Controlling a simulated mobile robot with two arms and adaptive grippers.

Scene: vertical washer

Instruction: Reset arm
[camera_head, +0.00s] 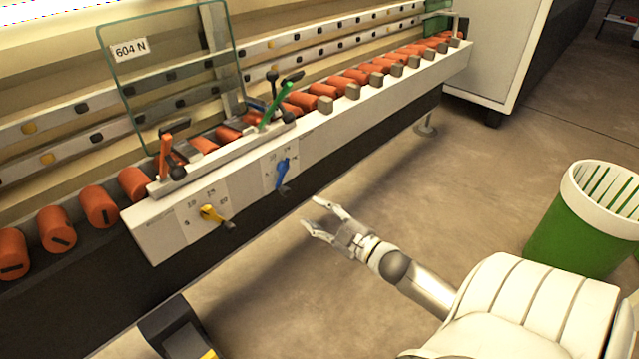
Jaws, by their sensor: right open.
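My right gripper (311,217) is open and empty, its two fingers spread toward the machine's front. It hangs in the air over the floor, apart from the machine. My right arm comes in from the lower right. My left gripper is not in view. The washer machine's control panel (243,180) carries a yellow knob (211,213) and a blue knob (283,174), each over a printed scale. Above the panel are an orange lever (166,153) and a green lever (275,104).
Orange rollers (98,206) line the machine bed on both sides of the panel. A glass plate (170,75) labelled 604 N stands behind the levers. A green and white bin (583,225) stands at right. A dark box (178,333) is at lower left. Floor between is clear.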

